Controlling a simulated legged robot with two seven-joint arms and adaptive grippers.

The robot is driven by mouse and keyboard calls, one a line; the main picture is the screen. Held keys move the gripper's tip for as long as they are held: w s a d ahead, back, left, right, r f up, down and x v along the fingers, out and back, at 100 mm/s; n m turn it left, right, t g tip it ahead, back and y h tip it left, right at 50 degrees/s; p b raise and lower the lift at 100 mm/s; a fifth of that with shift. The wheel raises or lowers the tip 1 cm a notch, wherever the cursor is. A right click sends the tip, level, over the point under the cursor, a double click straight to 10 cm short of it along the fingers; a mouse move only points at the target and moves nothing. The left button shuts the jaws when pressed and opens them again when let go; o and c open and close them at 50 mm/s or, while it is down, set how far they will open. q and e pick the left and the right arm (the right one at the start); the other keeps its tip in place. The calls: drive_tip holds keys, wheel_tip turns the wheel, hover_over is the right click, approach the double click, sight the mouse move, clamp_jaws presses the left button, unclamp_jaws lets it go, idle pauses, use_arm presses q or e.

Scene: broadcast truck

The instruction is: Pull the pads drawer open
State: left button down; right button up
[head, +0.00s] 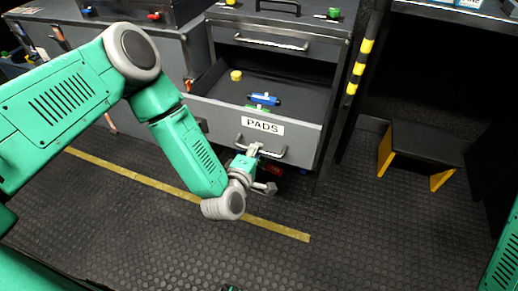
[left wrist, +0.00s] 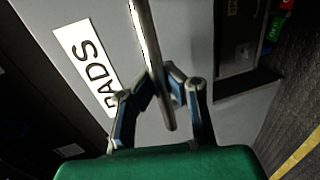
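The drawer labelled PADS (head: 300,144) stands pulled out of the grey cabinet, with its inside showing from above. Its pale bar handle (head: 273,154) is on the front, below the white label (head: 262,126). My left gripper (head: 256,153) is at the left part of this handle. In the left wrist view the two fingers (left wrist: 160,88) close in from both sides on the handle bar (left wrist: 147,35), and the label (left wrist: 86,62) shows beside them. The exact finger contact is partly hidden. My right gripper is not in view.
In the drawer lie a yellow roll (head: 236,75) and a blue item (head: 264,99). A closed drawer (head: 270,42) is above. A black step with yellow sides (head: 425,146) stands at right. The dark floor (head: 350,235) in front is clear, with a yellow line (head: 150,182).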

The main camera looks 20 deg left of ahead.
use_arm(q)
drive_tip(key=c, duration=1.7)
unclamp_jaws()
drive_tip(key=shift+a, duration=0.5)
drive_tip(key=shift+o, duration=0.7)
drive_tip(key=shift+a+f, duration=0.1)
drive_tip(key=shift+s+d, duration=0.2)
drive_tip(key=shift+s, duration=0.05)
drive_tip(key=v, duration=1.1)
drive_tip(key=shift+s, duration=0.2)
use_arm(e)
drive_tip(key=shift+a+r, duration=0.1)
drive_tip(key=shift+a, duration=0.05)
use_arm(q)
drive_tip(key=shift+a, duration=0.15)
